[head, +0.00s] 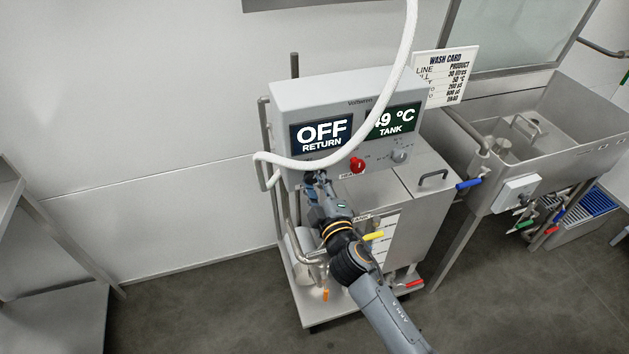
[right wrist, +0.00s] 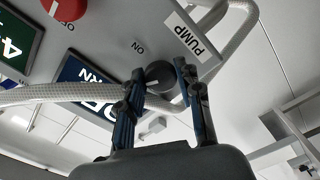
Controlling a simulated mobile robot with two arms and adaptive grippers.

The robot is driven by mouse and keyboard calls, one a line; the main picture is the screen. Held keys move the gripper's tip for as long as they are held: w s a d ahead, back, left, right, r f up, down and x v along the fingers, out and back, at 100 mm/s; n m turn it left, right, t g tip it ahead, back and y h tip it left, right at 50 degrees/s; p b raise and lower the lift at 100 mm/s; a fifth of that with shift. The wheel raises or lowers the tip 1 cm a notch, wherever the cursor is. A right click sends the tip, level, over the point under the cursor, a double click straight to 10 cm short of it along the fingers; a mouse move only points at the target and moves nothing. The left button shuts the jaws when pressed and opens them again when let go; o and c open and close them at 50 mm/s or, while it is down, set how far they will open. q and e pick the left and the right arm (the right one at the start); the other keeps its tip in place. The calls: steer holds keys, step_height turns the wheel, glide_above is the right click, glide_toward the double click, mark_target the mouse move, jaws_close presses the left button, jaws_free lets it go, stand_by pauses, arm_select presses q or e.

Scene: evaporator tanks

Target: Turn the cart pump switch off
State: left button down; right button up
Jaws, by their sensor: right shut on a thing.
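The cart's grey control box (head: 345,95) carries a screen (head: 321,133) reading OFF RETURN and a green screen (head: 393,120) reading 49 °C TANK. My right gripper (head: 316,181) is at the box's lower left. In the right wrist view my right gripper (right wrist: 157,72) has its two fingers on either side of a dark round pump switch (right wrist: 160,75), shut on it. A PUMP label (right wrist: 190,38) and an ON mark (right wrist: 138,47) sit near the switch. In the head view the gripper mostly hides the switch. My left gripper is not in view.
A red knob (head: 357,165) and a grey knob (head: 400,156) sit right of the gripper. A white hose (head: 335,158) loops across the box front, close to the gripper. A steel sink (head: 560,130) stands at the right. Floor at the left is clear.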

steer(key=n, duration=0.5)
steer(key=shift+n, duration=0.3)
stand_by(0.4)
steer(key=o, duration=1.1)
steer(key=shift+o, duration=0.2)
steer(key=v, duration=1.2)
